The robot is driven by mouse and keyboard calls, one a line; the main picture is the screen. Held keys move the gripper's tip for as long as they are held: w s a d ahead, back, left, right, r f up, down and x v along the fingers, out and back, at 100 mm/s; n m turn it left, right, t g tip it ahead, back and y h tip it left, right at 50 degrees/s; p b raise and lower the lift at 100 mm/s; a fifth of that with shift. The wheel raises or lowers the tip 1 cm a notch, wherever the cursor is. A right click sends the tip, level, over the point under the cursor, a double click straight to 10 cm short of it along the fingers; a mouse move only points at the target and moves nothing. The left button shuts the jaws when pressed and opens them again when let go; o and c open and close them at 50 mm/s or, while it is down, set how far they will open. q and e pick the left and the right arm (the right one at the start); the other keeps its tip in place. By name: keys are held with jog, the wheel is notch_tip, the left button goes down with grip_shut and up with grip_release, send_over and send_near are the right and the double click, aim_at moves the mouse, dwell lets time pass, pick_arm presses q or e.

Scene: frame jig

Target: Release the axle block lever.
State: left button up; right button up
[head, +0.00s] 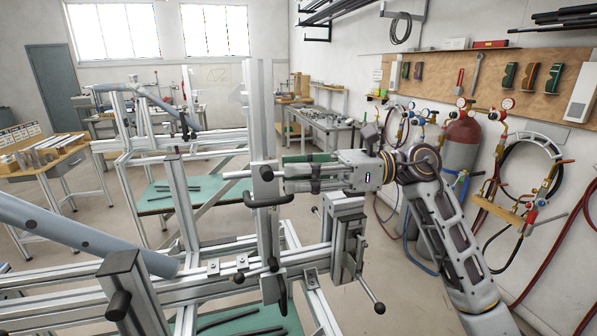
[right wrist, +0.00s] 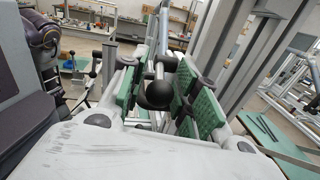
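My right gripper (head: 290,172) reaches in from the right in the head view, its green-padded fingers pointing left at the upright post. In the right wrist view its fingers (right wrist: 165,85) stand apart, with a lever's black ball knob (right wrist: 159,94) in the gap between them. The knob's metal rod (right wrist: 163,50) runs away from the camera. I see free space beside the knob, so the fingers do not look closed on it. In the head view, a black knob (head: 267,172) sits on the post just left of the fingertips. My left gripper is not in view.
The aluminium jig frame (head: 200,292) fills the lower left. A black handle (head: 268,200) lies below the fingertips, and a ball-ended lever (head: 371,292) hangs lower right. A blue-grey tube (head: 80,233) crosses at left. Hoses and a gas cylinder (head: 461,145) stand by the right wall.

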grip_shut()
